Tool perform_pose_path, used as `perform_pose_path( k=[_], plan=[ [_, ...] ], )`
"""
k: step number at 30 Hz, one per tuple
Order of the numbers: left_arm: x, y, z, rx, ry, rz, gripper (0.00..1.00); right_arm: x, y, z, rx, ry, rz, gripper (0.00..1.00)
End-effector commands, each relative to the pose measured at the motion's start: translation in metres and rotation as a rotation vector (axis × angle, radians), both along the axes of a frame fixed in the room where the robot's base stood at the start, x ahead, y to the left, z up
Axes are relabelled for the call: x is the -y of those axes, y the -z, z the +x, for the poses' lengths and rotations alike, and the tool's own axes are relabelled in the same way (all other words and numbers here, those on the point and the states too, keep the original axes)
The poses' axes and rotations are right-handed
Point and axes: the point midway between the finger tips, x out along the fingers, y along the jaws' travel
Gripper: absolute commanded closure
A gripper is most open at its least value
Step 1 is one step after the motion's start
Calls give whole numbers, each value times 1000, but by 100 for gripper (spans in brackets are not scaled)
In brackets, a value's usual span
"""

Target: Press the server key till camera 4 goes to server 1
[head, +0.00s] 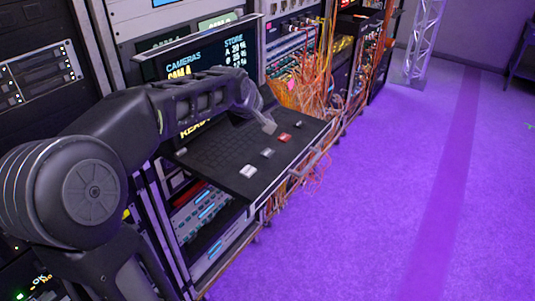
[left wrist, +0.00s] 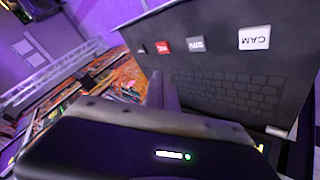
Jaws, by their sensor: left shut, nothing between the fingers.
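A dark keyboard shelf (head: 222,154) sticks out of the rack with a row of keys along its front edge. The white key (head: 248,171) reads CAM in the left wrist view (left wrist: 254,38). Beyond it are a grey key (head: 267,153), its label too small to read surely, a red key (head: 285,137), and a small dark key (left wrist: 142,49). The screen (head: 205,62) shows CAMERAS and STORE, partly hidden by my left arm. My left gripper (head: 269,126) is shut and empty over the shelf, near the red key; contact cannot be told. My right gripper is out of view.
Orange cables (head: 305,90) hang in a tangle from the racks just beyond the shelf. A white truss (head: 424,38) stands at the back. The purple floor (head: 370,210) to the right is clear.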

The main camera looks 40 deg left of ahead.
Motion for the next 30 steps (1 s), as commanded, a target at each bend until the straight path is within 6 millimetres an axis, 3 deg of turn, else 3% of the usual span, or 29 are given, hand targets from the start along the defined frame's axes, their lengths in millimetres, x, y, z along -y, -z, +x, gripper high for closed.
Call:
perform_pose_path(
  k=[15, 30],
  plan=[
    [0, 69, 0, 0, 1, 1, 100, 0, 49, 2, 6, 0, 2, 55],
    [0, 76, 0, 0, 1, 1, 100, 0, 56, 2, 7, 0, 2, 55]
  ],
)
